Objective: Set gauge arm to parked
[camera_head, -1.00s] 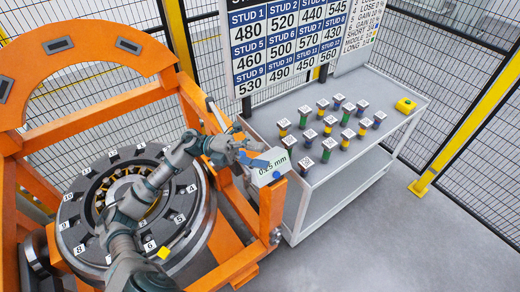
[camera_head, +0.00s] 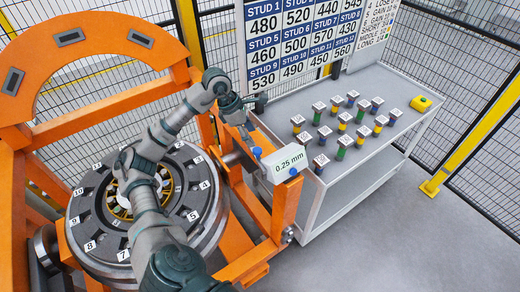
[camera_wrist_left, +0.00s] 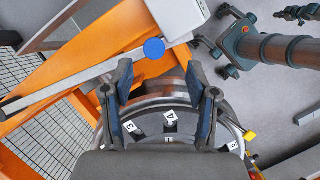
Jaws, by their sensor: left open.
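The gauge arm (camera_wrist_left: 75,85) is a thin grey bar in the left wrist view. It runs from the lower left over the orange frame up to a pale box, with a round blue knob (camera_wrist_left: 154,48) near the box. In the head view the gauge box (camera_head: 288,165) reads "0.25 mm" and sits by the orange gantry post. My left gripper (camera_wrist_left: 158,68) is open. In the wrist view its two fingers are spread, with the blue knob just beyond and between their tips; contact is not visible. In the head view my left gripper (camera_head: 249,135) points down beside the gauge box. My right gripper is not seen.
A stud chart (camera_head: 305,40) stands behind.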

